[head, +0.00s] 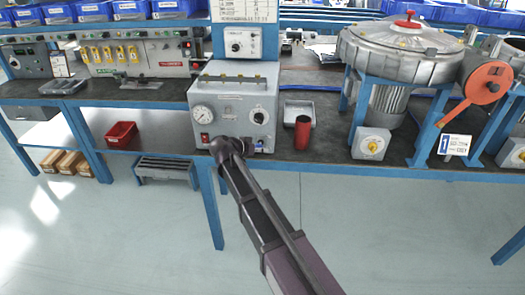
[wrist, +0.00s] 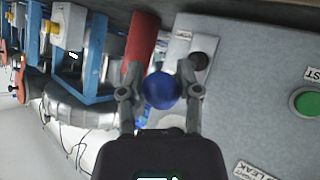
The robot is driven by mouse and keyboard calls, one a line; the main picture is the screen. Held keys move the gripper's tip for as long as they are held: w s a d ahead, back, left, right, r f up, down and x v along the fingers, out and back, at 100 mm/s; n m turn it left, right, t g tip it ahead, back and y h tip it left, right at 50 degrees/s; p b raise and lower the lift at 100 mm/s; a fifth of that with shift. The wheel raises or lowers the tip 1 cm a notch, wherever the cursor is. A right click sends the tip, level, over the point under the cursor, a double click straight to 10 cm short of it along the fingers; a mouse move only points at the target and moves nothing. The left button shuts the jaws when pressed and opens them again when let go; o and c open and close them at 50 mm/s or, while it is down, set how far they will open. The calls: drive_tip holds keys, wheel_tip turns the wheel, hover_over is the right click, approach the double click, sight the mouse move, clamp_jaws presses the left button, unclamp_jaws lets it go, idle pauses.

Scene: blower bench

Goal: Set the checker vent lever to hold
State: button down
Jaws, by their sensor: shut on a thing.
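The checker (head: 235,95) is a grey box with a gauge (head: 204,113) at the left of its front, standing on the bench. Its vent lever shows in the wrist view as a round blue knob (wrist: 161,91). My gripper (wrist: 160,72) is shut on this blue knob, with one finger on each side of it. In the head view my gripper (head: 248,147) is at the lower front of the checker, and a bit of blue shows beside it. The lever's shaft and its position marking are mostly hidden, so I cannot tell its setting.
A red cylinder (head: 302,133) stands on the bench just right of the checker; it is close to my gripper in the wrist view (wrist: 141,45). A green button (wrist: 307,102) is on the panel. The blower (head: 400,55) stands on a blue frame at the right.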

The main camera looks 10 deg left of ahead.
drive_tip(key=shift+w+a+r, duration=0.25)
drive_tip(key=shift+a+r, duration=0.05)
drive_tip(key=shift+a, duration=0.05)
drive_tip(key=shift+c, duration=2)
unclamp_jaws()
drive_tip(key=shift+o, duration=0.6)
drive_tip(key=shift+s+r, duration=0.2)
drive_tip(key=shift+r, duration=0.05)
drive_tip(key=shift+d+f, duration=0.1)
drive_tip(key=shift+f, duration=0.05)
drive_tip(key=shift+d, duration=0.1)
